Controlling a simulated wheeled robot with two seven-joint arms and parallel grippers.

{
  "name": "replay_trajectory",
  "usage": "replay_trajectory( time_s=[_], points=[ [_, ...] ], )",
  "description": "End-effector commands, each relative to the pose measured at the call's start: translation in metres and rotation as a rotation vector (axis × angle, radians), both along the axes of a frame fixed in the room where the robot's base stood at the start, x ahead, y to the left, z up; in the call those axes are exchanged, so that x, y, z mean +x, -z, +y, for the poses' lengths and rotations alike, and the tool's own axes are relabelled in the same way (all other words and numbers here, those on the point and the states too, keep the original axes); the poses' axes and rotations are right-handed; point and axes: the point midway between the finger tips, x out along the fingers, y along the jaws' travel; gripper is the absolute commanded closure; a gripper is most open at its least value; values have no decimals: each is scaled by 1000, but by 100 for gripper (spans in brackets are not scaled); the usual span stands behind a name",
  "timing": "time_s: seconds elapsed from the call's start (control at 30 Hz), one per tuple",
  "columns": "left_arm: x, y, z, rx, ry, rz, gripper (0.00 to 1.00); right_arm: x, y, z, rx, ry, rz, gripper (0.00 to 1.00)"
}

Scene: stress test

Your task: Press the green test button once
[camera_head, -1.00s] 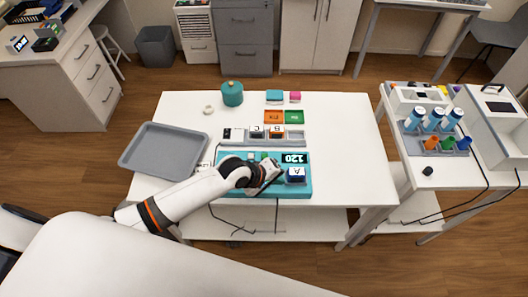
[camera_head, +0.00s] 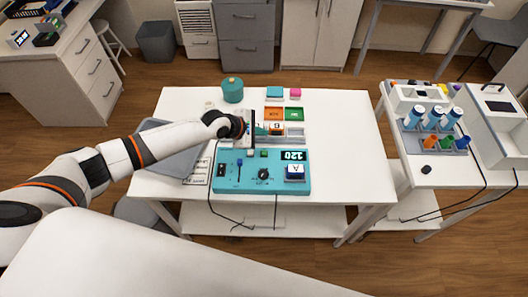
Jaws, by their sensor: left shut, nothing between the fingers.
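The teal test box (camera_head: 235,187) lies near the front of the white table. It has a display reading 120, a black knob (camera_head: 264,174), a blue slider (camera_head: 239,163) and a black switch. A small green button (camera_head: 264,153) shows at its back edge. A block marked A (camera_head: 295,172) sits at its right end. My left gripper (camera_head: 251,138) is shut and empty, just behind the box and in front of part of the block rack, apart from the green button. My right gripper is out of view.
A grey rack (camera_head: 295,137) with lettered blocks stands behind the box, partly hidden by my gripper. Orange and green trays (camera_head: 294,114) and a teal pot (camera_head: 232,90) stand further back. My left arm covers much of the grey tray (camera_head: 158,126). The table's right side is clear.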

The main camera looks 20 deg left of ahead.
Motion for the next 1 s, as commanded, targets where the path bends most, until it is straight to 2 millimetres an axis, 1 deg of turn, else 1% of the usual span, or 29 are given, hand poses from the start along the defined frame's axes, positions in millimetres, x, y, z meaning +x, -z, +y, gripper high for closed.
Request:
replay_trajectory(
  time_s=[0.17, 0.27, 0.6, 0.8, 1.0],
  points=[
    [0, 12, 0, 1, 2, 0, 100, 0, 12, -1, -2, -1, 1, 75],
    [0, 23, 0, 2, 2, -1, 100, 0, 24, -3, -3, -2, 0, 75],
    [0, 69, 0, 2, 2, -1, 100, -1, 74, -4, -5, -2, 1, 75],
    [0, 85, 0, 1, 1, 0, 100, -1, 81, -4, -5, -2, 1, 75],
    [0, 87, -1, 1, 3, -2, 100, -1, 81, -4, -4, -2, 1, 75]
  ],
)
